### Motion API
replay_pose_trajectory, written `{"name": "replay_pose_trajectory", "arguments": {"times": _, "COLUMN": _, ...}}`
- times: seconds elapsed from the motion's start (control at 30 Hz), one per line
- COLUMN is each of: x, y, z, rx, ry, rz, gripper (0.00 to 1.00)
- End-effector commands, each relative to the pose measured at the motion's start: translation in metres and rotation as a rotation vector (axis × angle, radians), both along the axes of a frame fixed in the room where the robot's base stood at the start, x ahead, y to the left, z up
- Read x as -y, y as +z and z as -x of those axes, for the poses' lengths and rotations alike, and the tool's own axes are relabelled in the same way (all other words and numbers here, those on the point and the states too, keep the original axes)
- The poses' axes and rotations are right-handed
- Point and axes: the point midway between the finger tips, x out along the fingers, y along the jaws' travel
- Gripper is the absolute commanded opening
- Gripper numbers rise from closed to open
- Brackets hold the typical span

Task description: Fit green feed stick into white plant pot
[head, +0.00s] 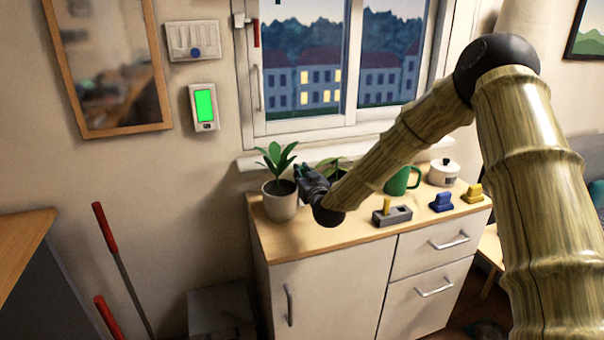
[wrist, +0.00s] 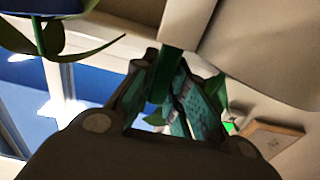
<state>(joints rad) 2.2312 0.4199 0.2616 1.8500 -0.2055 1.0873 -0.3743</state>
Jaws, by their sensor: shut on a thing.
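The white plant pot (head: 281,206) stands upright at the left end of the cabinet top, with a leafy green plant in it. My gripper (head: 303,176) is just right of it, at about rim height, pointing toward it. In the wrist view the picture seems upside down. There my gripper (wrist: 168,80) is shut on the green feed stick (wrist: 173,62), which shows between the fingers. The pale pot wall (wrist: 265,48) is close beside the stick. I cannot tell whether the stick touches the pot. In the head view the stick is hidden by my gripper.
A second plant (head: 332,164) stands behind my gripper. Right of my arm on the cabinet top (head: 345,239) are a green mug (head: 402,181), a white lidded pot (head: 443,173), a grey block (head: 392,216), a blue piece (head: 441,202) and a yellow piece (head: 472,194).

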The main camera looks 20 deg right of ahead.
Motion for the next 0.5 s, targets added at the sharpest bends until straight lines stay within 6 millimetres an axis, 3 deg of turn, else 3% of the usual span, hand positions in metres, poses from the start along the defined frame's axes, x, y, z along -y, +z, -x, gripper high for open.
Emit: {"name": "replay_pose_trajectory", "arguments": {"times": 0.5, "x": 0.0000, "y": -0.0106, "z": -0.0001, "rx": 0.000, "ry": 0.000, "rz": 0.000, "gripper": 0.00}}
